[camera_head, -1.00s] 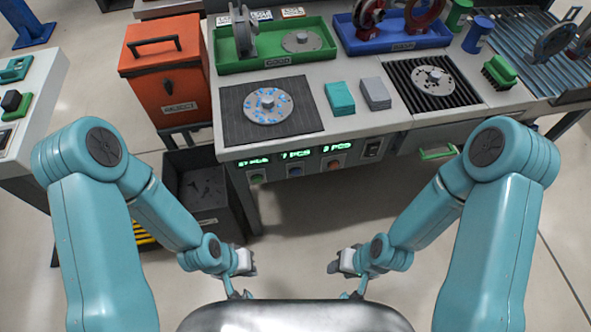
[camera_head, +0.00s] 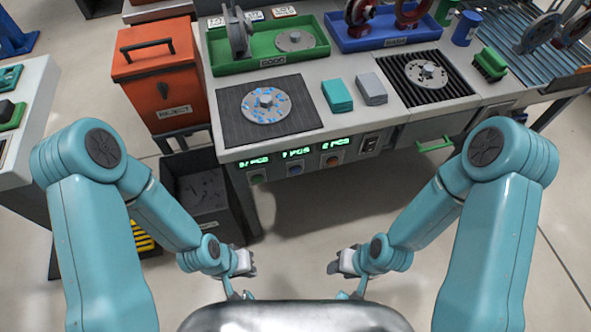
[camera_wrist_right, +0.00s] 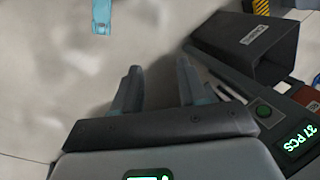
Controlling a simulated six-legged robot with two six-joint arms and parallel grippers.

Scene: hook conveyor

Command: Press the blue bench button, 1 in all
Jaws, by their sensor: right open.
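The blue bench button (camera_head: 295,170) is on the front panel of the bench, under the middle green-lit counter. A green button (camera_head: 257,178) is left of it and an orange button (camera_head: 333,161) is right of it. My right gripper (camera_head: 338,272) hangs below and in front of the panel, apart from the buttons. In the right wrist view, its fingers (camera_wrist_right: 160,85) are open and empty, with the green button to their right. The blue button cannot be made out in that view. My left gripper (camera_head: 243,275) hangs at the left, away from the panel; its jaw opening is unclear.
A dark open bin (camera_head: 205,190) stands on the floor left of the panel, below the orange reject box (camera_head: 160,75). The bench top (camera_head: 345,122) carries a dark mat with a disc, trays and blocks. Floor between my grippers and the bench is clear.

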